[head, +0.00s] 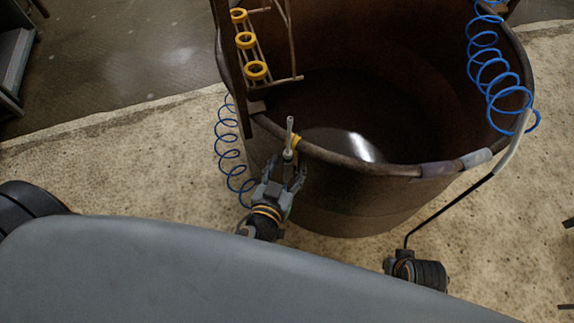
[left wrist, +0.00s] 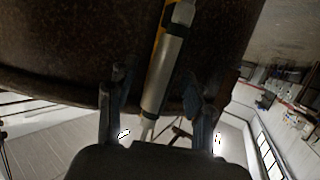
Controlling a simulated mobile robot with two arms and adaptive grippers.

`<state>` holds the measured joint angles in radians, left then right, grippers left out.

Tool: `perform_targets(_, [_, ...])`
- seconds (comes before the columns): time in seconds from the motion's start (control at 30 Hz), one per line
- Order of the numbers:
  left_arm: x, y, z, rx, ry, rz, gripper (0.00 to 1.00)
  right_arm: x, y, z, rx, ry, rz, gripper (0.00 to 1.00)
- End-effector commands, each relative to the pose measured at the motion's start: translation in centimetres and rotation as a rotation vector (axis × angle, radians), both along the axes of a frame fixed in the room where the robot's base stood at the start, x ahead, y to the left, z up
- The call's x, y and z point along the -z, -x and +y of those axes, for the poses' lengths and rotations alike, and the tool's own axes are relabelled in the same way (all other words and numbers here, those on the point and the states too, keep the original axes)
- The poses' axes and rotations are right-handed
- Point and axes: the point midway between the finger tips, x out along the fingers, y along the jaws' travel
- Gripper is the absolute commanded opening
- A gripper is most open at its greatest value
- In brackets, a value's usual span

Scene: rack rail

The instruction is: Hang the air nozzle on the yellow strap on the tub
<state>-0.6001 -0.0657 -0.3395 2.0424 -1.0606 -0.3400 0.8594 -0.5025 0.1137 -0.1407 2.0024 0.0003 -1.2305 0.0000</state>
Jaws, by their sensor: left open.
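The tub (head: 330,190) is large, round and dark brown, with a thick rim. The yellow strap (head: 296,142) shows on the near rim; a strip of it shows in the left wrist view (left wrist: 160,25). The air nozzle (head: 290,128), a slim grey tool, stands nearly upright at the strap. Its silver barrel (left wrist: 163,75) runs between my left fingers in the left wrist view. My left gripper (head: 286,168) is open around its lower part, a finger on each side with gaps. I cannot tell whether the nozzle passes through the strap or rests against it.
A dark rack with yellow rings (head: 255,70) stands at the tub's left rim. A blue coiled hose (head: 228,155) hangs left of my gripper. Another blue coil (head: 490,65) leads to a grey-and-black wand (head: 508,155) over the right rim. A dark part (head: 420,270) sits below it.

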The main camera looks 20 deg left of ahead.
Motion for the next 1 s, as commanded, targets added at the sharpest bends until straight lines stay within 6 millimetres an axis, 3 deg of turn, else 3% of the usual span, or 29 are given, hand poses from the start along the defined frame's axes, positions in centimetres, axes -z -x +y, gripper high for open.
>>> perform_targets(0.17, [-0.3,1.1,0.0,-0.001,0.003,0.002,0.52,0.0,0.2,0.1,0.001,-0.002,0.003,0.00])
perform_targets(0.6, [-2.0,6.3,0.1,-0.004,0.004,0.001,0.52,0.1,0.3,0.1,0.002,-0.003,0.006,0.00])
perform_targets(1.0, [-2.5,7.7,-0.1,-0.001,0.007,0.001,0.52,0.1,0.3,0.1,0.002,-0.003,0.006,0.00])
